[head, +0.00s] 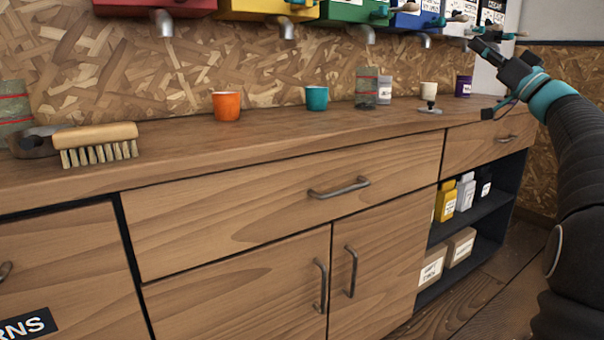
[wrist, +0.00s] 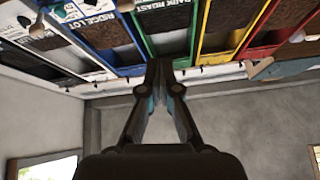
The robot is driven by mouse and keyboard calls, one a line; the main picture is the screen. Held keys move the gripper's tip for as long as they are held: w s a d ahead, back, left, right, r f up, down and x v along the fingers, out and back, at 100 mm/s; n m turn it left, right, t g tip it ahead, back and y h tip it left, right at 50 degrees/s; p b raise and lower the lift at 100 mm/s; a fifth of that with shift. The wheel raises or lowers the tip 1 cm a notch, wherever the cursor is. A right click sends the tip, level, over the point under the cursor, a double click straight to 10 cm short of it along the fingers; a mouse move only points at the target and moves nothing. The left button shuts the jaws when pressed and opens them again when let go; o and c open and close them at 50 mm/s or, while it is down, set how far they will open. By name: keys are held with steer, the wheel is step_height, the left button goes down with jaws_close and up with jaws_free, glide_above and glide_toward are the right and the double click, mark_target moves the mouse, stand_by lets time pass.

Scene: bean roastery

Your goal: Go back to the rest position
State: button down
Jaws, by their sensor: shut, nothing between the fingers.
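My gripper (head: 480,46) is raised at the right of the head view, above the far end of the counter, in front of the hanging bean dispensers. In the wrist view my gripper (wrist: 160,68) has its two fingers together at the tips, with nothing between them. The wrist camera looks up at the dispensers, whose coloured frames and dark panels fill the top of that view. The gripper appears apart from the things standing on the counter.
The wooden counter (head: 270,150) holds a brush (head: 97,137), an orange cup (head: 227,106), a teal cup (head: 317,98), a glass jar (head: 366,88) and small containers. Dispenser spouts hang above, including a yellow dispenser (head: 262,8). Open shelves (head: 488,207) with packages lie below right.

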steer(key=w+f+m+g+h, duration=0.35)
steer(key=f+m, duration=0.35)
steer(key=f, duration=0.8)
steer(key=s+a+f+m+g+h, duration=0.1)
steer(key=s+a+f+g, duration=0.15)
steer(key=f, duration=0.25)
steer(key=s+a+f+m+g+h+p, duration=0.1)
steer(key=s+a+f+g, duration=0.15)
steer(key=f, duration=0.25)
steer(key=s+a+f+m+g+h, duration=0.1)
steer(key=s+a+f+g+h, duration=0.15)
steer(key=f, duration=0.25)
steer(key=s+a+f+g+h+p, duration=0.1)
steer(key=s+a+f+g, duration=0.15)
steer(key=s, duration=0.55)
steer(key=s+a+f+g+h+p, duration=0.1)
steer(key=s+a+f+h+p, duration=0.1)
steer(key=s+a+f, duration=0.35)
steer(key=s+a+f+g+h+p, duration=0.1)
steer(key=s+f+g, duration=0.1)
steer(key=s, duration=0.8)
steer(key=s+a+r+n+t+h+p, duration=0.1)
steer(key=s+a+n, duration=0.4)
steer(key=s, duration=0.5)
steer(key=shift+a+r+t+p, duration=0.3)
steer(key=shift+r+p, duration=0.4)
steer(key=shift+p, duration=0.55)
